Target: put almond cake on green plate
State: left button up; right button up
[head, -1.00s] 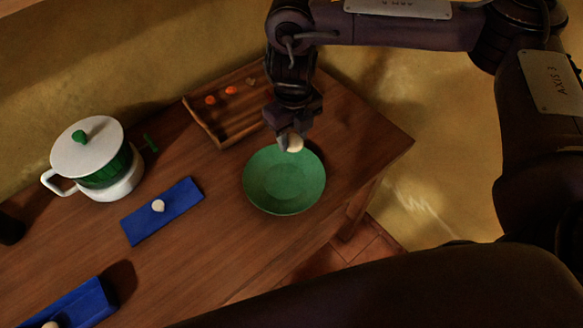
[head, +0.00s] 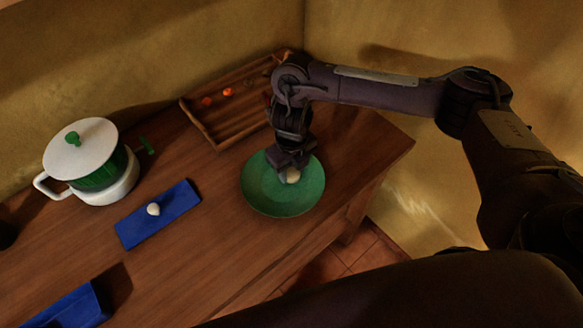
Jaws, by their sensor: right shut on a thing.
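The almond cake (head: 292,175) is a small, pale, rounded piece between the fingertips of my right gripper (head: 290,168). The gripper is shut on it and points down over the green plate (head: 270,200). The cake appears over the upper middle part of the plate; I cannot tell whether it touches the surface. The plate is a round, shallow dish on the wooden table, partly hidden at its top by the gripper. My left gripper is not in view.
A wooden tray (head: 196,123) with small orange pieces lies behind the plate. A blue mat (head: 172,221) with a white piece (head: 153,209) lies left, near a white and green pot (head: 80,150). Another blue object (head: 72,308) is at the lower left. Bare table (head: 215,245) lies between.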

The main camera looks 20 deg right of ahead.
aim_at(291, 173)
jog(key=shift+f, duration=0.15)
jog(key=o, duration=0.9)
jog(key=shift+o, duration=0.2)
jog(key=shift+r, duration=0.35)
notch_tip(291, 173, up, 12)
jog(key=p, duration=0.1)
jog(key=shift+f, duration=0.15)
jog(key=shift+s, duration=0.1)
